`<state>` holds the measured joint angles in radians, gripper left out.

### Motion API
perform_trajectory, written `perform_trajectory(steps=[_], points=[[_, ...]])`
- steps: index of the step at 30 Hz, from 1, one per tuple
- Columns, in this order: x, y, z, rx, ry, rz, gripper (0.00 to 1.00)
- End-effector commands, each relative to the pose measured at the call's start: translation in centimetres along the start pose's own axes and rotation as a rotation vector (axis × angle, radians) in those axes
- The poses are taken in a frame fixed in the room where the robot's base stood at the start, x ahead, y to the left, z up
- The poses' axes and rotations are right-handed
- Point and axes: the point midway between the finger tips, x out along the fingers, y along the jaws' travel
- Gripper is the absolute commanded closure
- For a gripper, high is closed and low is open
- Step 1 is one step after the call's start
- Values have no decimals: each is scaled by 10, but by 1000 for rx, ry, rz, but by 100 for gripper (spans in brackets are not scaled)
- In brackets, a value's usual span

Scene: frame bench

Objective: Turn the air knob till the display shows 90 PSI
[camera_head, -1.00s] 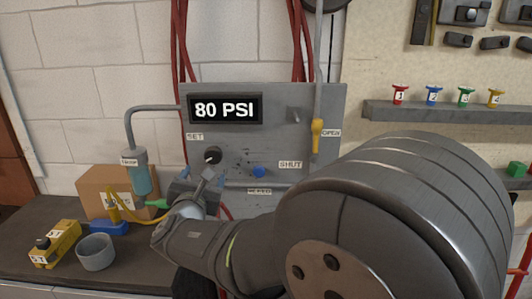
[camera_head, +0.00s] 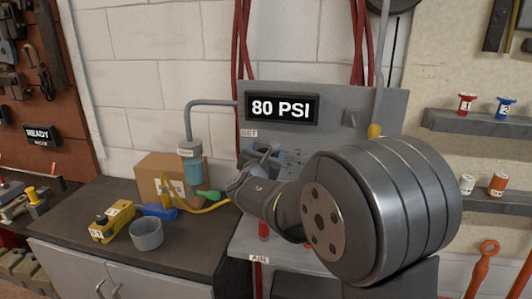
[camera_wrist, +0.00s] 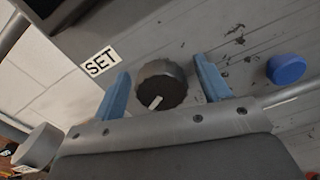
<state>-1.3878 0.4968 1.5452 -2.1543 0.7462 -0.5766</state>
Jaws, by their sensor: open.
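The display (camera_head: 281,109) on the grey panel (camera_head: 345,97) reads 80 PSI. In the wrist view the air knob (camera_wrist: 161,84) is a dark ribbed knob with a white pointer mark, beside a SET label (camera_wrist: 101,62). My gripper (camera_wrist: 162,82) is open, with one blue finger on each side of the knob. I cannot tell whether either finger touches it. In the head view my gripper (camera_head: 262,158) is at the panel below the display, and it and my arm hide the knob.
A blue button (camera_wrist: 286,69) is right of the knob in the wrist view. A cup-shaped trap (camera_head: 191,165) on a bent pipe hangs left of the panel. A cardboard box (camera_head: 160,172), grey cup (camera_head: 146,235) and yellow block (camera_head: 111,220) stand on the dark bench.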

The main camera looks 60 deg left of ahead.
Motion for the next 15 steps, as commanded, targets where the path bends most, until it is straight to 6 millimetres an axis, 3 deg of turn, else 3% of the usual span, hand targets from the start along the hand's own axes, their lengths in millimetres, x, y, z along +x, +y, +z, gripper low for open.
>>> perform_trajectory(steps=[1, 8, 15], points=[[0, 0, 0, 0, 0, 0, 31], [0, 0, 0, 0, 0, 0, 76], [0, 0, 0, 20, 0, 0, 75]])
